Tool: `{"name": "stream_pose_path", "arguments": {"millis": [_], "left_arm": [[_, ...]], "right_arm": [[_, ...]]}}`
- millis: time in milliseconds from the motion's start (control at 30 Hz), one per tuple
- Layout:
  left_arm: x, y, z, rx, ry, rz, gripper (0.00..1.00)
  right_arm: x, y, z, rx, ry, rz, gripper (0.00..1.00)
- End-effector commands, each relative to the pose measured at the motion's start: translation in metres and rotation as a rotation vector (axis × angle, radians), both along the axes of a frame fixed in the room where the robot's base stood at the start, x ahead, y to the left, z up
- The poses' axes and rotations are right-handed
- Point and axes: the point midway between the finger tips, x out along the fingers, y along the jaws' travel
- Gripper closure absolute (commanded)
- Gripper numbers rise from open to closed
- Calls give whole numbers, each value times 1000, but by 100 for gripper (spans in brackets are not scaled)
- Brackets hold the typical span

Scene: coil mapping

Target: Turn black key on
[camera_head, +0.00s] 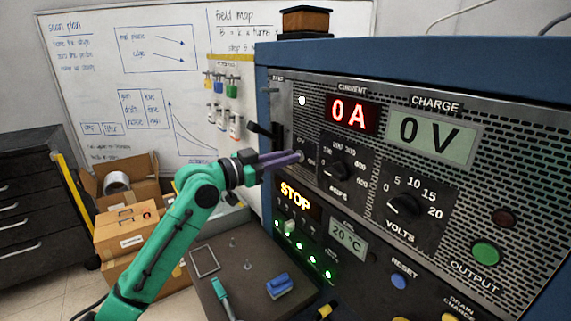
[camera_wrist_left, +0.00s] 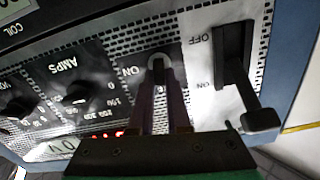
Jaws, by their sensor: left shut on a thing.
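My left gripper (camera_head: 294,158) reaches in from the left to the upper left part of the power supply's front panel. Its purple fingers are shut on the black key, which the arm and fingers hide in the head view. In the left wrist view the black key (camera_wrist_left: 159,68) stands in a round keyhole between the fingertips (camera_wrist_left: 160,90). An ON mark shows to its left. The key's exact turn is hard to tell. My right gripper is not in view.
A black lever (camera_wrist_left: 233,60) beside an OFF mark stands close to the fingers, with a dark handle (camera_wrist_left: 262,121). The current display (camera_head: 349,114) reads 0 A, the charge display (camera_head: 432,137) 0 V. A STOP sign (camera_head: 296,196) glows below the arm. A blue block (camera_head: 279,287) lies on the dark table.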

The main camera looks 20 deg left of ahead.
Motion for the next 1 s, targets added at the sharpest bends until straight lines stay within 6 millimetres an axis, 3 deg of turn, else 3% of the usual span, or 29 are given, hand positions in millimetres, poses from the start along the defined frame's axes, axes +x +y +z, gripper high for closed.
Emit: {"name": "stream_pose_path", "arguments": {"millis": [100, 400, 1000], "left_arm": [[-1, 0, -5, 72, -62, 2, 100], [-2, -2, -5, 287, -240, 1, 100], [-4, -5, -6, 724, -602, -1, 100]], "right_arm": [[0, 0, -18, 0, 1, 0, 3], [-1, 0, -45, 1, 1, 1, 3], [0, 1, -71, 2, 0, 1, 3]]}}
